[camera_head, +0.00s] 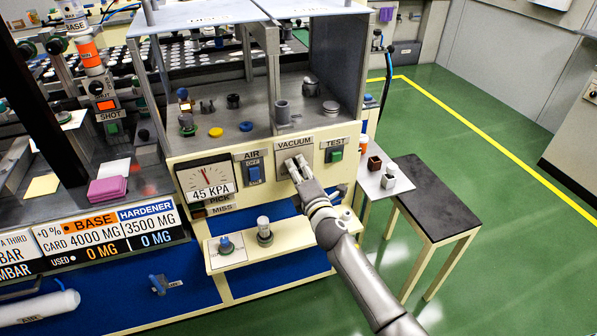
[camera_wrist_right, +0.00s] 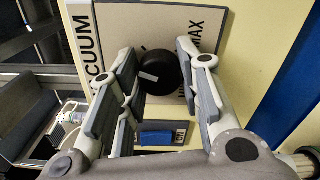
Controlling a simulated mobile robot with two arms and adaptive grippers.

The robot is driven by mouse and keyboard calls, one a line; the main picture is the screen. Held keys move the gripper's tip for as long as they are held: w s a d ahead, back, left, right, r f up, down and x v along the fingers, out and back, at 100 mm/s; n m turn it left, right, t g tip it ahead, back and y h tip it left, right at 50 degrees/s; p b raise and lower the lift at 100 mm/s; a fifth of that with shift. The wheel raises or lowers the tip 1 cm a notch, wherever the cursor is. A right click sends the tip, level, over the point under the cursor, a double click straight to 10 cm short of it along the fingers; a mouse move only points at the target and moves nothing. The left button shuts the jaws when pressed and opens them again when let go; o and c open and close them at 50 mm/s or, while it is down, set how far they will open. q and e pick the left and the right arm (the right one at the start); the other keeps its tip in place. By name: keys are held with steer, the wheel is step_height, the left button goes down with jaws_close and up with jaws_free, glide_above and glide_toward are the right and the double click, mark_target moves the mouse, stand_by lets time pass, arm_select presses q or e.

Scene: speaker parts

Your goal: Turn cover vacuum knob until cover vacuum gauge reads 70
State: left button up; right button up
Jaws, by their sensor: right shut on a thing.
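The cover vacuum gauge (camera_head: 207,178) on the front panel shows 45 KPA on its readout, with a dial and needle above it. The VACUUM label (camera_head: 295,143) marks the plate to its right. My right gripper (camera_head: 294,166) is at that plate and mostly hides the knob in the head view. In the right wrist view, the round black knob (camera_wrist_right: 158,73) with a pale pointer mark sits between the fingers of my right gripper (camera_wrist_right: 160,68), which is shut on it. Part of the MAX marking shows beside it. My left gripper is not in view.
The AIR switch (camera_head: 254,172) is left of the vacuum plate and the green TEST button (camera_head: 335,156) is right of it. A shelf (camera_head: 285,246) with small fittings juts out below. A dark-topped side table (camera_head: 435,195) stands at the right, with open green floor beyond.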

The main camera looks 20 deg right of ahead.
steer(key=m+p, duration=0.1)
steer(key=m, duration=1)
steer(key=shift+f, duration=0.1)
stand_by(0.4)
steer(key=o, duration=1.1)
steer(key=shift+c, duration=0.2)
steer(key=shift+s, duration=0.1)
steer(key=s, duration=1.2)
steer(key=shift+d, duration=0.2)
